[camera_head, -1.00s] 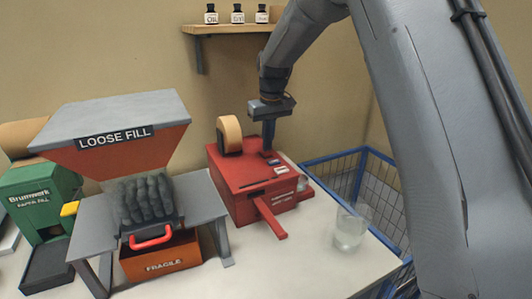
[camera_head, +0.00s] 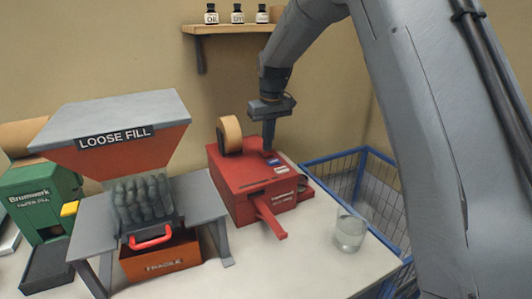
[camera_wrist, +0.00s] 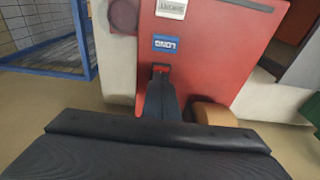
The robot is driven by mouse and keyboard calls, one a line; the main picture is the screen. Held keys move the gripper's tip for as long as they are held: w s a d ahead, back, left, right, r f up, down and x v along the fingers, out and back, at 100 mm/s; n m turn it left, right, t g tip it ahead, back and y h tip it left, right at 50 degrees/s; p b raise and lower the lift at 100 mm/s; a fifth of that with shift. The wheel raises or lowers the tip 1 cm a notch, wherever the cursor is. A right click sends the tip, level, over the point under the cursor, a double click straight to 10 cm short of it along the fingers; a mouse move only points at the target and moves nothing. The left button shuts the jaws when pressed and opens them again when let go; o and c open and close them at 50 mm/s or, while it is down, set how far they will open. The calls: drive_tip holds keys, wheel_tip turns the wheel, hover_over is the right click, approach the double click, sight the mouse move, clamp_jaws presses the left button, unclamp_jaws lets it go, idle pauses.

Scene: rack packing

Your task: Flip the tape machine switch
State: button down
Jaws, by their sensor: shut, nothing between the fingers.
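The red tape machine (camera_head: 245,180) stands on the white table, with a tan tape roll (camera_head: 230,134) on its back left and a red lever at its front. My gripper (camera_head: 268,148) is shut and empty, pointing down at the back right of the machine's top. In the wrist view my closed fingertips (camera_wrist: 160,72) are at a small red switch (camera_wrist: 160,67) beside the blue LONG label (camera_wrist: 165,43). A pale label (camera_wrist: 171,9) lies farther along the top. The fingers cover part of the switch, and I cannot tell its position or whether they touch it.
A LOOSE FILL hopper (camera_head: 115,120) on a grey stand (camera_head: 205,200) is to the left, above an orange FRAGILE box (camera_head: 163,262). A clear glass (camera_head: 350,230) stands right of the machine. A blue wire basket (camera_head: 360,160) is behind it. A shelf (camera_head: 225,28) holds small bottles.

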sight(268, 154)
drive_tip(key=shift+f, duration=0.65)
idle(0.3)
drive_tip(key=shift+r, duration=0.1)
wheel_tip(268, 154, up, 7)
drive_tip(key=p, duration=0.3)
drive_tip(key=shift+p, duration=0.4)
idle(0.3)
drive_tip(key=s+d+f+m, duration=0.25)
drive_tip(key=s+d, duration=0.25)
drive_tip(key=s, duration=0.6)
drive_tip(key=s+d+f+m+t, duration=0.1)
drive_tip(key=s+d+f, duration=0.3)
drive_tip(key=s, duration=0.7)
drive_tip(key=s+d+f+m, duration=0.1)
drive_tip(key=s+d, duration=0.5)
drive_tip(key=s, duration=0.5)
wheel_tip(268, 154, down, 6)
drive_tip(key=g+b, duration=0.1)
drive_tip(key=b, duration=0.4)
drive_tip(key=shift+s+a+f+h, duration=0.25)
drive_tip(key=shift+a+h, duration=0.1)
drive_tip(key=shift+h, duration=0.05)
